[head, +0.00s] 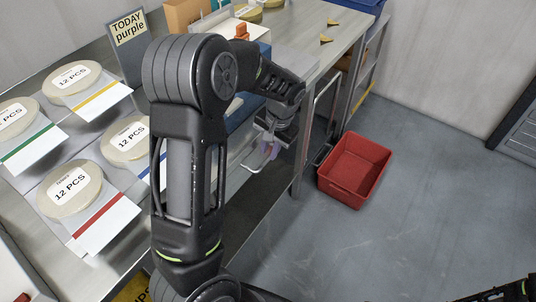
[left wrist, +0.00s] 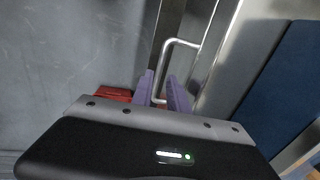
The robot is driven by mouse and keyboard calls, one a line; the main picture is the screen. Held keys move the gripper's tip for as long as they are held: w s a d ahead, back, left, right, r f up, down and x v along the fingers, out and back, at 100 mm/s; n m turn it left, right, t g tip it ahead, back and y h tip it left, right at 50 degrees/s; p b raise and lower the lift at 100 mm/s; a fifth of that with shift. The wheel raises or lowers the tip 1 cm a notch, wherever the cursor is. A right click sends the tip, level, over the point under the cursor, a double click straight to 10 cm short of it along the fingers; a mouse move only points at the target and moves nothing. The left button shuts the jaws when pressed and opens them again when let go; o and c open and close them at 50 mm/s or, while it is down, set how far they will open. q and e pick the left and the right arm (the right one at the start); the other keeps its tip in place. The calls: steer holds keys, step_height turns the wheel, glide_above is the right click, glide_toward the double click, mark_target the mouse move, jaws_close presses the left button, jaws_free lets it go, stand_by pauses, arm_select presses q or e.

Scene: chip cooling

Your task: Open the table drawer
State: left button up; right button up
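The table drawer's handle is a U-shaped metal bar (left wrist: 183,42) on a steel front, seen in the left wrist view. It also shows below my gripper in the head view (head: 250,168). My left gripper (left wrist: 160,92) has two purple fingers with a gap between them. The handle bar shows in that gap, but I cannot tell whether it lies between the fingers or just beyond them. In the head view the left gripper (head: 270,149) is at the table's front side, partly hidden by my arm. I cannot tell how far the drawer is out. My right gripper does not show.
A red bin (head: 354,168) stands on the floor right of the table, and it also shows in the left wrist view (left wrist: 114,94). Several labelled round pieces with coloured cards lie on the left tabletop (head: 104,183). A sign (head: 128,35) reads "TODAY purple".

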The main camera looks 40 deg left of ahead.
mark_target(267, 160)
arm_select(q)
steer(key=shift+a+f, duration=0.15)
steer(key=shift+f, duration=0.7)
steer(key=shift+a+f, duration=0.15)
steer(key=shift+f, duration=0.65)
steer(key=shift+c, duration=0.3)
jaws_close()
